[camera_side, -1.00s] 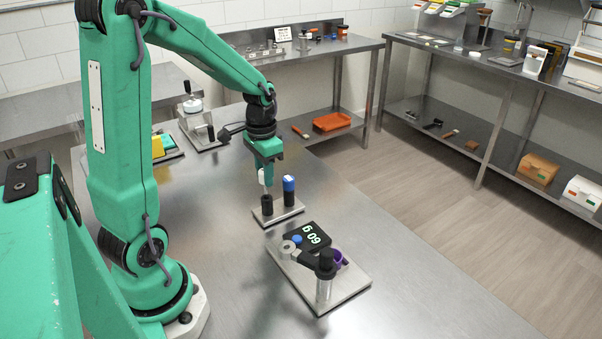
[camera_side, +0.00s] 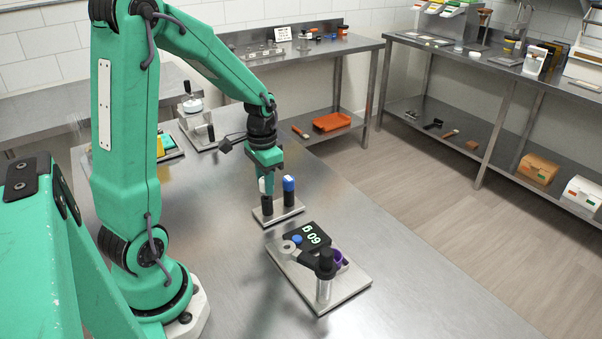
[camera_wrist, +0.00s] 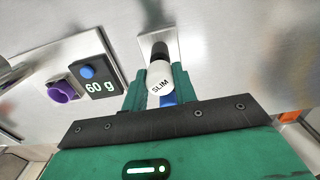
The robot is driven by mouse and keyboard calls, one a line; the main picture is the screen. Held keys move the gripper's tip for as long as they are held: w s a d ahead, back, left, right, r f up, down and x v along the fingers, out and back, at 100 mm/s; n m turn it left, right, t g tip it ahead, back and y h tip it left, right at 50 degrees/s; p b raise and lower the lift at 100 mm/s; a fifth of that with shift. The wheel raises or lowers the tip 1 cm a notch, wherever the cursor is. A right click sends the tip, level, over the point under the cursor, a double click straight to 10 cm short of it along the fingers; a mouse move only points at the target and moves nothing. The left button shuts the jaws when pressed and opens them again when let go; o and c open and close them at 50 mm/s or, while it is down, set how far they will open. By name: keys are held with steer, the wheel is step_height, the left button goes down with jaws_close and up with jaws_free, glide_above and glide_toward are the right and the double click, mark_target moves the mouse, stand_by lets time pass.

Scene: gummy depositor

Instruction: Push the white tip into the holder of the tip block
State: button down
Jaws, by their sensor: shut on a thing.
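My gripper (camera_side: 266,184) points down over the tip block's metal plate (camera_side: 270,219) and is shut on the white tip (camera_side: 262,186). In the wrist view the white tip (camera_wrist: 160,77) shows its round face marked "SLIM" between my fingers (camera_wrist: 159,88). The tip's lower end is at the top of the black holder (camera_side: 267,204) on the left of the plate; I cannot tell how far it sits inside. The blue tip (camera_side: 288,183) stands upright in the other black holder (camera_side: 289,199), just right of my fingers.
The bench to the right is clear.

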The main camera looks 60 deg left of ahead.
steer(key=shift+f, duration=1)
steer(key=c, duration=1)
jaws_free()
steer(key=shift+c, duration=0.2)
steer(key=shift+r, duration=0.15)
steer(key=shift+r, duration=3.8)
steer(key=shift+d, duration=0.1)
